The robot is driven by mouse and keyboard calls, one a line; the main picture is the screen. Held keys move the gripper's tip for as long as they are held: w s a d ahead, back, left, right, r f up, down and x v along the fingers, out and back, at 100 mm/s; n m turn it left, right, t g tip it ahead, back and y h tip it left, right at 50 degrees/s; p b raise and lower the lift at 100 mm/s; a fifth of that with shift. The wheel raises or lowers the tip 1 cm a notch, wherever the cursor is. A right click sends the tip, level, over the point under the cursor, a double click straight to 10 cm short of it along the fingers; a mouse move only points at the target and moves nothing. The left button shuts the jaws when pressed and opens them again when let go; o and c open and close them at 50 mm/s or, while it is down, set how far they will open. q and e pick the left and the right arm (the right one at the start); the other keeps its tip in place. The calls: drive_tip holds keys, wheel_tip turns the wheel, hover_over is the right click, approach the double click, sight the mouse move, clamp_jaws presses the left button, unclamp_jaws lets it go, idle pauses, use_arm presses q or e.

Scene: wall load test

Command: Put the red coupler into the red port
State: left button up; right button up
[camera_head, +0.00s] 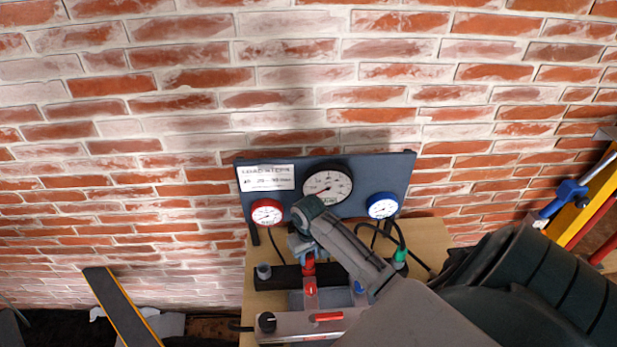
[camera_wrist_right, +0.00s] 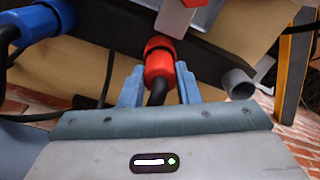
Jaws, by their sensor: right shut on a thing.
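The red coupler (camera_head: 308,266) is below the gauge panel, over or in the black bar (camera_head: 272,277); I cannot tell whether it is seated. My right gripper (camera_head: 302,250) reaches down onto it. In the right wrist view, the two blue-grey fingers (camera_wrist_right: 160,80) are shut on the red coupler (camera_wrist_right: 159,57), and its black hose runs back between them. A red part (camera_head: 311,291), which looks like the red port, sits on a pale block just in front of the coupler. It shows only partly at the top of the right wrist view (camera_wrist_right: 195,3). My left gripper is not in view.
A blue coupler (camera_wrist_right: 42,20) and a grey stub (camera_wrist_right: 238,84) flank the red coupler. A green coupler (camera_head: 400,258) stands to the right with its hose. The gauge panel (camera_head: 328,215) stands behind, against the brick wall. A black knob (camera_head: 267,322) is at the front left.

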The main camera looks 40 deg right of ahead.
drive_tip(key=shift+s+f, duration=0.1)
drive_tip(key=shift+f, duration=0.15)
idle(0.4)
drive_tip(key=o, duration=1.6)
drive_tip(key=shift+c, duration=0.2)
drive_tip(key=shift+r, duration=0.1)
drive_tip(key=shift+r, duration=3.95)
